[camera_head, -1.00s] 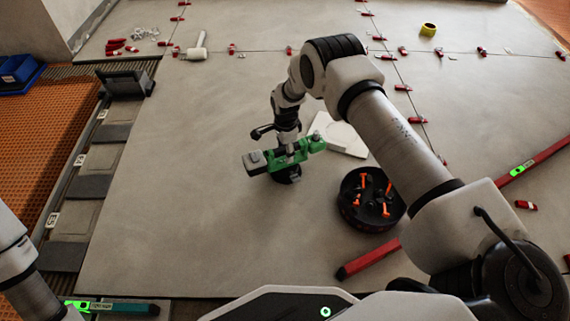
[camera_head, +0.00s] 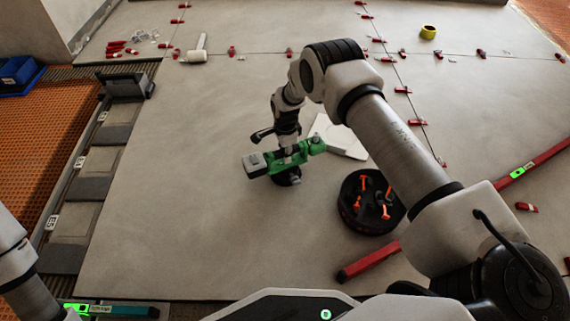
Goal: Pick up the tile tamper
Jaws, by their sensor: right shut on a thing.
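The tile tamper (camera_head: 286,158) is a green tool with a grey and black block at its left end and a dark round part underneath. It is near the middle of the head view, over the large tile. My right gripper (camera_head: 288,147) points down onto it and is shut on it; the fingertips are mostly hidden by the tool and the wrist. I cannot tell whether the tool touches the tile. My left arm shows only at the lower left edge, and its gripper is out of view.
A black round tray (camera_head: 348,216) with orange pieces stands right of the tamper. A white square pad (camera_head: 347,140) lies behind it. A long red level (camera_head: 372,262) crosses the lower right. A white mallet (camera_head: 196,55) lies at the back. The tile's left part is clear.

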